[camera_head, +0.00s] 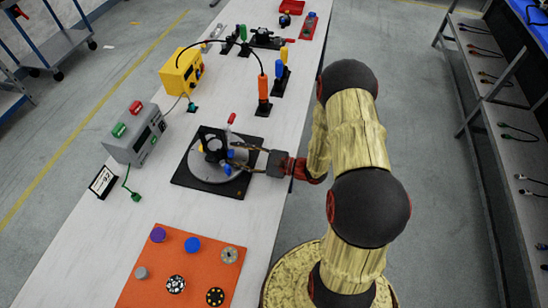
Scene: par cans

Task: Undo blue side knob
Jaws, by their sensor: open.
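A dark can-like fixture (212,146) sits on a grey round plate (205,178) over a black square base (186,181). Small blue knobs show on its right side: one blue knob (230,154) lies by my fingertips, and another blue piece (227,169) is just below it. My gripper (236,156) reaches in from the right, its fingers open and pointing left at the fixture's side. The fingertips are close to the upper blue knob; I cannot tell whether they touch it. My fingers partly cover that side of the fixture.
An orange mat (150,295) with several round knobs lies in front. A grey box with red and green tops (136,140) stands left; a yellow box (181,72) and an orange upright tool (263,88) stand behind.

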